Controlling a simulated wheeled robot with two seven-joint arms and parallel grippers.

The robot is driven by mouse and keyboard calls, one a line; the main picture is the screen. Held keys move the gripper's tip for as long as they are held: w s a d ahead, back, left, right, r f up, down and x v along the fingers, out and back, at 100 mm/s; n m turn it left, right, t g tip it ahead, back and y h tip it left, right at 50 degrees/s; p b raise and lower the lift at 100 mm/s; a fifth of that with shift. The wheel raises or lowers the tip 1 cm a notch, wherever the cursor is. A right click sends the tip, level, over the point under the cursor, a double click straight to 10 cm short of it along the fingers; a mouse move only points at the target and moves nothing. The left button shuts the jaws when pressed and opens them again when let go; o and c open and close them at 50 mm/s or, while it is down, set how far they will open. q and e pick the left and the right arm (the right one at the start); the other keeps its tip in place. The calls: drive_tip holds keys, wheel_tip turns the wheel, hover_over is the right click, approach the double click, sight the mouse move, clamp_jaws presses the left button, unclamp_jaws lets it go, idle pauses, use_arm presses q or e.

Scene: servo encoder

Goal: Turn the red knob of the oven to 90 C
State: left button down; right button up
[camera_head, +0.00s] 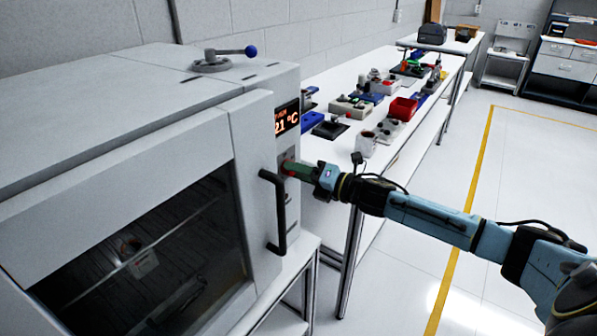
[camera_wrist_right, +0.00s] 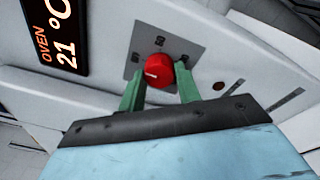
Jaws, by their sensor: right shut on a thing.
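The oven (camera_head: 120,130) is a large light-grey box at the left of the head view. Its display (camera_head: 287,118) reads 21 °C, and it also shows in the right wrist view (camera_wrist_right: 58,35). The red knob (camera_wrist_right: 159,71) sits on a grey plate below the display, with a white pointer mark on its face. My right gripper (camera_wrist_right: 160,80) has its green fingers on both sides of the knob and is shut on it. In the head view the right gripper (camera_head: 290,168) reaches the oven front from the right and mostly hides the knob. My left gripper is not in view.
A black door handle (camera_head: 277,212) stands out from the oven front, just left of and below my right gripper. A long white table (camera_head: 340,83) with several devices and a red bin (camera_head: 403,108) runs behind my right arm. The floor at the right is clear.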

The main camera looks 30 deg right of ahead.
drive_tip(key=shift+m, duration=0.3)
drive_tip(key=shift+a+m+t+h+p, duration=0.1)
drive_tip(key=shift+m+t+h+p, duration=0.3)
drive_tip(key=shift+m+p, duration=2.95)
drive_tip(key=shift+m+t+h+p, duration=0.3)
drive_tip(key=shift+m+h, duration=0.15)
drive_tip(key=shift+m, duration=5.85)
drive_tip(key=shift+a+m+t+h+p, duration=0.1)
drive_tip(key=shift+m+t+h+p, duration=0.3)
drive_tip(key=shift+m+p, duration=2.95)
drive_tip(key=m+b, duration=0.3)
drive_tip(key=o, duration=1)
drive_tip(key=shift+s, duration=0.1)
